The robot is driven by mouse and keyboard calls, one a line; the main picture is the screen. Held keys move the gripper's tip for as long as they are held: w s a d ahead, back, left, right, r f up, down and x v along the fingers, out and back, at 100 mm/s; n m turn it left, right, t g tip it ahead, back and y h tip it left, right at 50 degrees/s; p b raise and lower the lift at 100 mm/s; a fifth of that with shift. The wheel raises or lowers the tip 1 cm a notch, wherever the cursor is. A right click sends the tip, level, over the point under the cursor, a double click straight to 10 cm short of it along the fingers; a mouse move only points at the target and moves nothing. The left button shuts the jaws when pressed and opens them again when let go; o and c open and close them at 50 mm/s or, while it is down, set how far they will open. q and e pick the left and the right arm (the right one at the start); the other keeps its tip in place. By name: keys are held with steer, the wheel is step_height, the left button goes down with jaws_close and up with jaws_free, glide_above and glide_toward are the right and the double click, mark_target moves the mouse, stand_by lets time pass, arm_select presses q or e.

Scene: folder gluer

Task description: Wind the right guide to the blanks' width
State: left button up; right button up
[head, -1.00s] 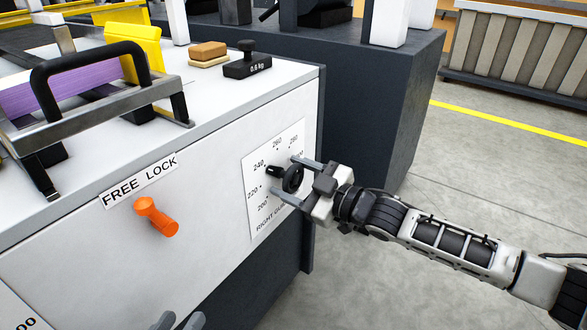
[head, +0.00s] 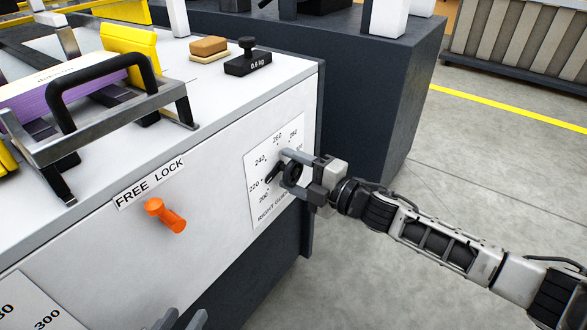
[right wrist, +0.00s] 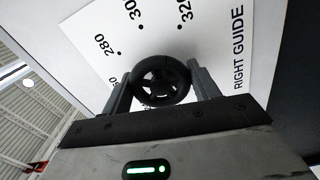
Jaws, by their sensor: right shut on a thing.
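The right guide's black handwheel (head: 291,174) stands out from a white dial plate (head: 257,213) on the machine's front, marked RIGHT GUIDE, with numbers around it. My right gripper (head: 292,170) is shut on the handwheel, one finger on each side. In the right wrist view the wheel (right wrist: 160,80) sits between the fingers, with 280, 300 and 320 readable beyond it. The exact dial setting is hard to read. The purple blanks (head: 75,98) lie in a stack at the upper left, partly behind a black handle. Grey tips, apparently my left gripper (head: 183,320), show at the bottom edge.
An orange lever (head: 165,215) sits below the FREE LOCK label (head: 150,183). A black 0.6 kg weight (head: 248,60) and a tan block (head: 209,47) stand on the machine top. A second dial plate (head: 38,305) shows at lower left. The floor at right is clear.

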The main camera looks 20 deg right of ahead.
steer(key=n, duration=0.4)
steer(key=shift+s+f+n, duration=0.1)
steer(key=shift+n, duration=0.9)
arm_select(q)
steer(key=shift+s, duration=0.1)
arm_select(e)
steer(key=shift+n, duration=0.3)
steer(key=o, duration=1)
steer(key=shift+c, duration=0.2)
arm_select(q)
steer(key=shift+r, duration=0.1)
arm_select(e)
steer(key=shift+s+d, duration=0.15)
steer(key=shift+d, duration=0.05)
arm_select(q)
steer(key=shift+a+f+p, duration=0.2)
steer(key=shift+f+p, duration=0.3)
steer(key=shift+p, duration=0.05)
arm_select(e)
steer(key=v, duration=1.5)
steer(key=shift+s, duration=0.15)
